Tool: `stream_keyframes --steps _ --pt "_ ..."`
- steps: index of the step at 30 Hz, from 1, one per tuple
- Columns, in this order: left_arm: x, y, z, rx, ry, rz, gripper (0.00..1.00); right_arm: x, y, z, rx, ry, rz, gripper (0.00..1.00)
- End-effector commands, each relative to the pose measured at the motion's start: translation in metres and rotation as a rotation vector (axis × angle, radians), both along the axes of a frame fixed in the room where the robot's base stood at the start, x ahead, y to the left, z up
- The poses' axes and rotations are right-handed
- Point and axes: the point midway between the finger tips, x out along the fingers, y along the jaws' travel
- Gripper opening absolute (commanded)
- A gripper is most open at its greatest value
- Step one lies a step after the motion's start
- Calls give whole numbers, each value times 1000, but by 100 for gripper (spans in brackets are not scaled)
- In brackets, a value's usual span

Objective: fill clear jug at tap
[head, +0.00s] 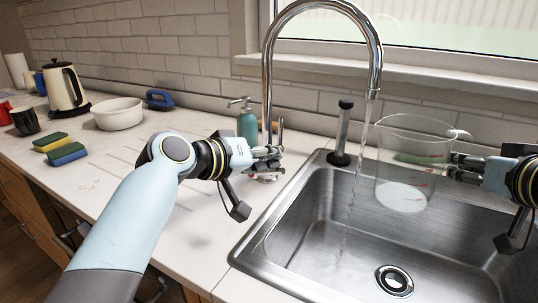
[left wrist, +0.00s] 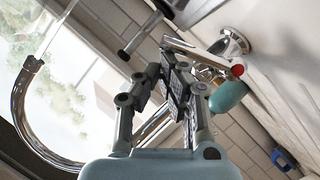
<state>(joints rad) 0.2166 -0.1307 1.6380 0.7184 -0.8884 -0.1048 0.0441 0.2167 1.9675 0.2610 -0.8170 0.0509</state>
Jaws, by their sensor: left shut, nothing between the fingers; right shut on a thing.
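The clear jug (head: 415,150) is held upright above the sink (head: 325,215) by my right gripper (head: 455,165), shut at its handle side. Its bottom looks pale; I cannot tell whether water is in it. The tap (head: 268,85) arches over the sink, and a thin water stream (head: 356,180) runs from its spout. In the head view the stream passes left of the jug and reaches the basin. My left gripper (head: 272,155) is shut and empty beside the tap's base and lever. The left wrist view shows its fingers (left wrist: 182,88) close to the red-marked tap end (left wrist: 237,70).
A teal soap bottle (head: 247,122) stands behind my left gripper. A dark-topped upright tool (head: 342,130) stands at the sink's back rim. Sponges (head: 66,153), a white bowl (head: 118,113) and a kettle (head: 64,88) are on the left counter. The drain (head: 394,281) is uncovered.

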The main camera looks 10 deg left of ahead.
Motion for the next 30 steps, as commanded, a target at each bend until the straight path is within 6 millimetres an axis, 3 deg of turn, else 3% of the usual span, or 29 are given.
stream_keyframes --steps 5,9,19,26,30 --pt "5 4 13 1 -4 0 0 0 0 1 0 -1 0 0" --pt "14 12 38 3 -6 1 0 0 0 1 0 -1 0 0" --pt "-48 48 65 5 -1 1 0 0 0 1 0 -1 0 0" --pt "-65 58 74 0 1 -1 0 3 3 1 3 -3 0 0" --pt "-66 59 75 0 1 -1 0 21 26 2 10 -4 0 0"
